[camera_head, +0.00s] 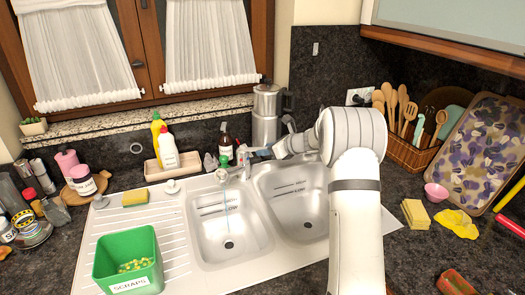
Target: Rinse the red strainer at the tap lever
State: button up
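The tap (243,154) stands behind the double sink, and a thin bluish stream (226,205) falls from it into the left basin (228,228). My arm reaches in from the lower right, and my gripper (276,150) is at the tap, close to where its lever would be. The fingers are too small and partly covered to tell whether they touch the lever or are open. A small red item (455,283) lies on the counter at the bottom right, cut by the picture's edge; I cannot tell if it is the red strainer. No strainer is clear in either basin.
A green scraps bin (127,245) stands on the drainboard. The right basin (302,210) looks empty. Bottles on a tray (163,172) and a steel flask (266,115) stand behind the sink.

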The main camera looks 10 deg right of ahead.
jog(key=b+v, duration=0.1)
jog(key=v, duration=0.6)
jog(key=shift+s+d+r+b, duration=0.2)
jog(key=shift+s+d+b, duration=0.05)
jog(key=shift+b, duration=0.15)
